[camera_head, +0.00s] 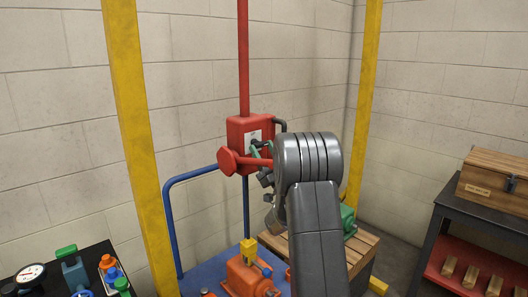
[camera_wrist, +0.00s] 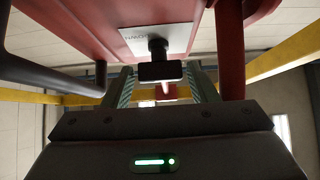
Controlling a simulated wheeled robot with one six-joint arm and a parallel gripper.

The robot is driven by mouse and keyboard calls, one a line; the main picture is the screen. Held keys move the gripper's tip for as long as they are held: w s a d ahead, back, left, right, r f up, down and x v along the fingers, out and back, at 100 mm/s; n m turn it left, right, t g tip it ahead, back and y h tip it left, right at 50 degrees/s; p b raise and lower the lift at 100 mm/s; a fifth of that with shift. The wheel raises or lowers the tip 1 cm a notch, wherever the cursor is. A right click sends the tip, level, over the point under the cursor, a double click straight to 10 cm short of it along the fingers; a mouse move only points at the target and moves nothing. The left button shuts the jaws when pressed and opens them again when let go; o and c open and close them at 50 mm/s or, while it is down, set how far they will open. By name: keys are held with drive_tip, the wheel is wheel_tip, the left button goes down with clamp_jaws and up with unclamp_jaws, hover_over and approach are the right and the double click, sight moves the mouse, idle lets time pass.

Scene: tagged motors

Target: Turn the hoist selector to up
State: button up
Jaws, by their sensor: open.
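The hoist selector is a dark knob on a stem (camera_wrist: 158,70), on the front of a red control box (camera_head: 236,131). A pale label plate (camera_wrist: 160,38) lies behind the knob; its lettering, upside down in the wrist view, seems to include "DOWN". My gripper (camera_head: 261,149) is at the box front. In the wrist view its two greenish fingers (camera_wrist: 160,72) are open, one on each side of the knob, with gaps visible. In the head view my wrist and arm hide part of the box's right side, and the selector's setting is not clear.
A dark bent pipe (camera_head: 281,124) is at the box's right. Yellow posts (camera_head: 133,120) flank the box. An orange motor (camera_head: 246,276) stands below; a dark bench (camera_head: 450,209) is right.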

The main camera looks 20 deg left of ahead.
drive_tip(key=c, duration=0.7)
